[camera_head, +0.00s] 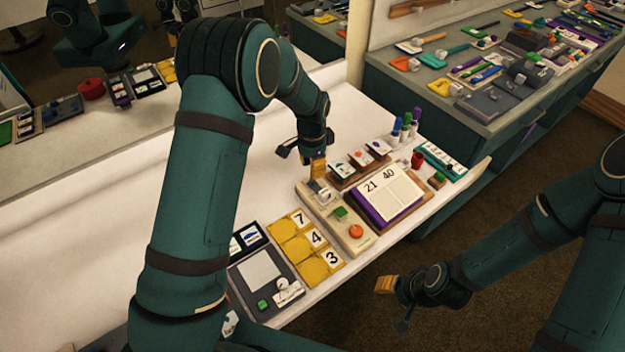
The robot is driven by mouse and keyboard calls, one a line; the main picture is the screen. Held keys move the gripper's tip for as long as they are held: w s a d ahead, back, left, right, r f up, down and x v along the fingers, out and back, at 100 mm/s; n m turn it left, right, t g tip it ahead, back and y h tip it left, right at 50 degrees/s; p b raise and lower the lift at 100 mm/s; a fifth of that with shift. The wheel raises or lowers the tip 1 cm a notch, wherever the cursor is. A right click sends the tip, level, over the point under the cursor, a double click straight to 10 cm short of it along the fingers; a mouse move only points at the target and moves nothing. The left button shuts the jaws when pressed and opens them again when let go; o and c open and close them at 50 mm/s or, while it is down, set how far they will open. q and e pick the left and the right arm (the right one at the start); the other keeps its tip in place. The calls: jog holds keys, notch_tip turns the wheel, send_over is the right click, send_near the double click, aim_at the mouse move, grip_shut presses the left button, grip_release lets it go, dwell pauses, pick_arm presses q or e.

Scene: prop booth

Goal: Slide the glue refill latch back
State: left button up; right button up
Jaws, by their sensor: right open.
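A long beige device (351,239) lies on the white table, with a small grey-white part (323,196) at its far end, a green button (340,212) and an orange round knob (355,231). The grey-white part may be the glue refill latch; no label on it is readable. My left gripper (318,170) points down at the device's far end, its orange fingertips just above or touching the grey-white part; I cannot tell which. Its fingers overlap in this view, so their gap is hidden. My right gripper (384,284) is open and empty, off the table's front edge.
A purple-edged number board (388,193) stands right of the device, with small cards (360,160) behind it. Yellow number tiles (306,249) and a grey panel (259,268) lie to the left. Markers (406,125) stand behind. My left arm covers much of the table.

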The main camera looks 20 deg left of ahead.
aim_at(312, 179)
pick_arm(q)
jog(key=shift+s+f, duration=0.1)
jog(key=shift+f, duration=2.65)
jog(key=shift+o, duration=0.2)
grip_shut()
